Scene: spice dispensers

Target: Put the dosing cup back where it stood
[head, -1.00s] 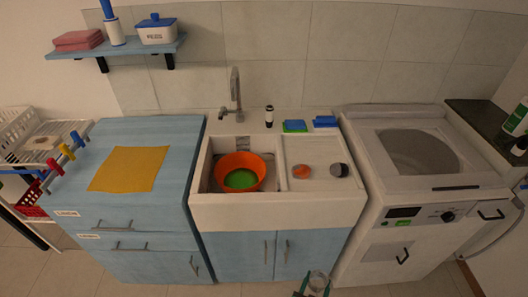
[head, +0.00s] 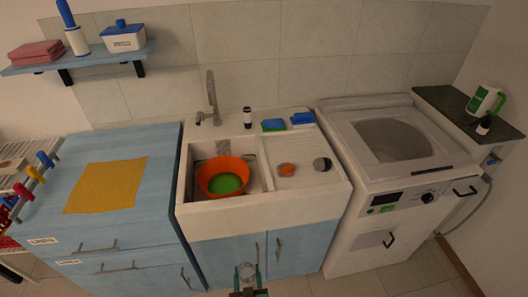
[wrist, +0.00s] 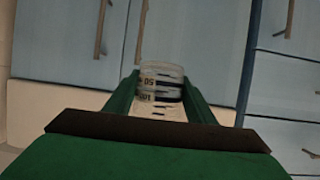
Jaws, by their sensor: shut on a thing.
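The dosing cup (head: 246,271) is a small clear cup held low at the bottom edge of the head view, in front of the sink cabinet. In the wrist view the cup (wrist: 163,73) shows dark printed marks and sits between the two green fingers. My gripper (head: 249,279) is shut on it; in the wrist view my gripper (wrist: 161,88) has a finger on each side of the cup. A white and green bottle (head: 486,101) stands on the dark counter (head: 445,98) at the right, with a small dark-and-white item (head: 484,126) beside it.
The washing machine (head: 385,215) stands between that counter and the sink unit (head: 205,222). An orange bowl (head: 212,189) is in the basin. Sponges (head: 274,125) lie behind the drainboard. A blue cabinet (head: 150,195) with a yellow cloth (head: 105,185) is at the left.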

